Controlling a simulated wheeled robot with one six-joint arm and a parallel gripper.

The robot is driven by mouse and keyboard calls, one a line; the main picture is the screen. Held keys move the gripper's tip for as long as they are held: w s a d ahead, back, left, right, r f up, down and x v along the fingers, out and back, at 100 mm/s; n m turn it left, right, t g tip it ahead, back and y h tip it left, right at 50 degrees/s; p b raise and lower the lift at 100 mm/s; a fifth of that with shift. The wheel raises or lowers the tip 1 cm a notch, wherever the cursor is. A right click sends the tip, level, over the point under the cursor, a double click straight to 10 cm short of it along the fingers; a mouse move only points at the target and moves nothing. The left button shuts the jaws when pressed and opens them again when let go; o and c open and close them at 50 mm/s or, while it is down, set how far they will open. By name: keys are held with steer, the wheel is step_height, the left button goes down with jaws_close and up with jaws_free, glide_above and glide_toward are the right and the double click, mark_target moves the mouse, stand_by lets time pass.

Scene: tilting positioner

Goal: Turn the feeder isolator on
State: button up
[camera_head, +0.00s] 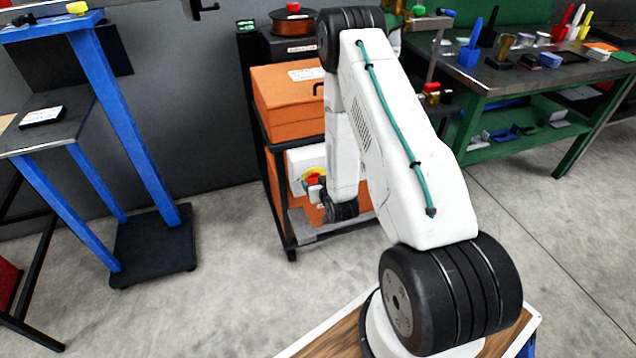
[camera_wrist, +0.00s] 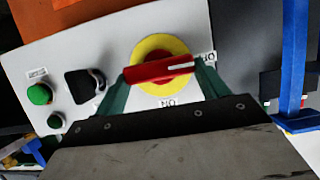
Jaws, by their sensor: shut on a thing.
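The feeder isolator is a red handle (camera_wrist: 158,70) on a yellow disc (camera_wrist: 162,45), set on a white panel (camera_wrist: 110,55) in the wrist view. The handle lies nearly level, its white mark pointing right towards a partly hidden label (camera_wrist: 210,57). Another label (camera_wrist: 167,103), seemingly "ON" upside down, is below the disc. My gripper (camera_wrist: 163,84) has its green fingers at the two ends of the handle and is shut on it.
A blue stand (camera_head: 115,130) is at the left and a green workbench (camera_head: 530,75) at the right.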

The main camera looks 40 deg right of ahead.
steer(key=shift+s+d+f+m+t+y, duration=0.2)
steer(key=shift+m+t+y, duration=0.7)
steer(key=shift+m, duration=1.35)
steer(key=shift+w+d+f+m+t+y, duration=0.1)
steer(key=shift+d+f+m+t+y, duration=0.2)
steer(key=shift+m+t+y, duration=1.25)
steer(key=shift+s+d+f+m+t+y, duration=0.15)
steer(key=shift+d+f+m+y, duration=0.15)
steer(key=shift+m, duration=2.6)
steer(key=shift+a, duration=0.1)
steer(key=o, duration=1)
